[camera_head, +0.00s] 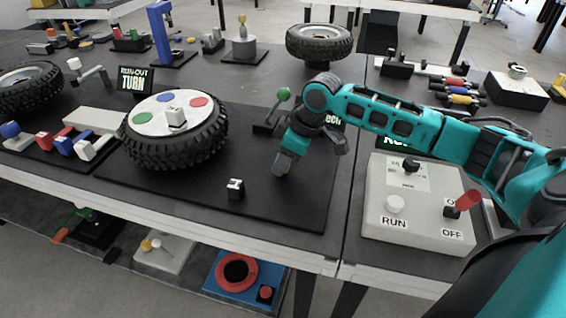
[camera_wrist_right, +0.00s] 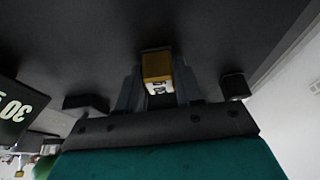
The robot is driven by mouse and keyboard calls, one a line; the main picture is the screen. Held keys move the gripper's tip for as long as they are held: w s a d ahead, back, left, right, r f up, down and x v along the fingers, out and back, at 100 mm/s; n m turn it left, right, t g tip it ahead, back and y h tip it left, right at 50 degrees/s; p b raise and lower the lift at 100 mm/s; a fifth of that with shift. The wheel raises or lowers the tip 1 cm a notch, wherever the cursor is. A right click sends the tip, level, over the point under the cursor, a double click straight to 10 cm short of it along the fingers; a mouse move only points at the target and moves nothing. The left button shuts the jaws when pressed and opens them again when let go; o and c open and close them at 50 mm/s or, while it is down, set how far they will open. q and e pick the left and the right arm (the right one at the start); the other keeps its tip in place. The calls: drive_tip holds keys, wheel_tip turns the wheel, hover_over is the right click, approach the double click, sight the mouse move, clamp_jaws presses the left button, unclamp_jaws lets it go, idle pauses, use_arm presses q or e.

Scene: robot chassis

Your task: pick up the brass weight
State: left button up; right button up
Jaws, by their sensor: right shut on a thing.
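My right gripper (camera_head: 283,165) points down over the dark mat (camera_head: 255,205) on the table, right of the large wheel. In the right wrist view the brass weight (camera_wrist_right: 156,66), a small gold block with a pale, dark-marked face, sits between the two fingers (camera_wrist_right: 157,90). The gripper is shut on it. In the head view the weight is mostly hidden by the fingers; I cannot tell whether it touches the mat. My left gripper is not in view.
A wheel (camera_head: 175,147) with coloured discs lies left of the gripper. A small metal block (camera_head: 235,188) stands on the mat in front. A green-knobbed lever (camera_head: 283,95) is close behind. A control box (camera_head: 418,210) stands to the right.

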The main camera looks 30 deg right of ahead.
drive_tip(key=shift+r, duration=0.65)
use_arm(q)
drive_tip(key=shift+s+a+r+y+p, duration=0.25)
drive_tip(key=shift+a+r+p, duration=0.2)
drive_tip(key=shift+p, duration=0.6)
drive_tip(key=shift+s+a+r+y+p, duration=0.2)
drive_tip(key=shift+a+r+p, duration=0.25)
drive_tip(key=shift+p, duration=0.55)
use_arm(e)
wheel_tip(320, 180, up, 19)
